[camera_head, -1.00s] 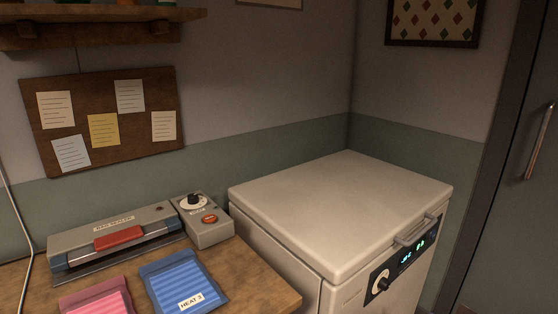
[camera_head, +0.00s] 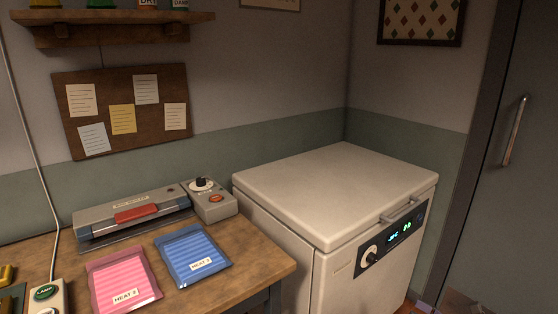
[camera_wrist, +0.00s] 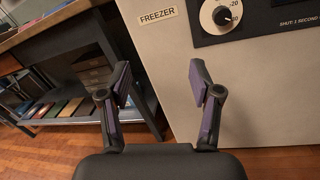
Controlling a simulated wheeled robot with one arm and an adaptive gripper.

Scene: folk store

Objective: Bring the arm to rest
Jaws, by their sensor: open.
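My gripper (camera_wrist: 160,88) shows in the wrist view with its two fingers spread wide apart and nothing between them. It points at the lower front of the freezer (camera_wrist: 168,60), which carries a "FREEZER" label and a dial. The fingers appear clear of the freezer front, though the exact gap cannot be told.
A shelf unit (camera_wrist: 70,75) and wooden floor (camera_wrist: 275,160) show low down. A door (camera_head: 510,190) is at right.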

